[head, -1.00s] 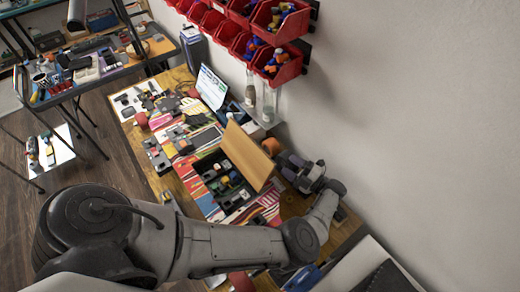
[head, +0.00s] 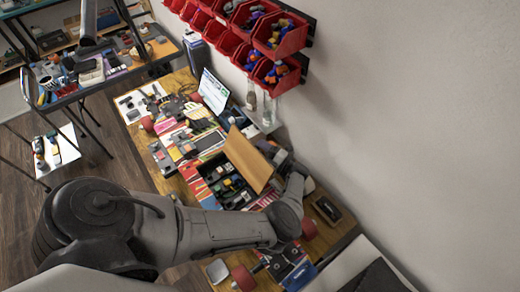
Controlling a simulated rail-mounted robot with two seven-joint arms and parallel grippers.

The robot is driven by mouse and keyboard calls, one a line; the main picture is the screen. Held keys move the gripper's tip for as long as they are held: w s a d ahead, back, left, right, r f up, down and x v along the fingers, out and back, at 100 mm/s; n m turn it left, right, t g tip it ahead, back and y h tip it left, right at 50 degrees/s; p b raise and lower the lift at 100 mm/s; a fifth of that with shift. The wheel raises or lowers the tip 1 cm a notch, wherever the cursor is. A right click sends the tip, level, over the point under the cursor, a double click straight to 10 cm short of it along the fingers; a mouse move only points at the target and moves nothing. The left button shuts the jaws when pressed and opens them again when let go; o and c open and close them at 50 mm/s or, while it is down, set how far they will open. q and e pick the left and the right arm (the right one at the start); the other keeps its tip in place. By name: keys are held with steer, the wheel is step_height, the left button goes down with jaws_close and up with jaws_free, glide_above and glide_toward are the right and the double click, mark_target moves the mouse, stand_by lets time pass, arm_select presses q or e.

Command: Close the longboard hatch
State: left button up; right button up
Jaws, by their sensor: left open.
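The longboard hatch (head: 246,161) is a tan wooden panel. It stands open, tilted up along the right side of a dark open compartment (head: 212,172) holding several small coloured parts. My left arm reaches across the front of the bench and bends up on the right. My left gripper (head: 272,151) is open at the wall-side face of the hatch, close to its upper right edge. Its fingertips are partly hidden, and I cannot tell whether they touch the panel. My right gripper is not in view.
A laptop (head: 213,91) and clear bottles (head: 267,108) stand behind the hatch. Red bins (head: 278,33) hang on the wall above. Red wheels (head: 243,278) and a dark tray (head: 327,210) lie near the bench's front right. Tools and parts crowd the bench to the left.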

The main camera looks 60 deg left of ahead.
arm_select(q)
steer(key=shift+c, duration=0.3)
jaws_close()
stand_by(0.3)
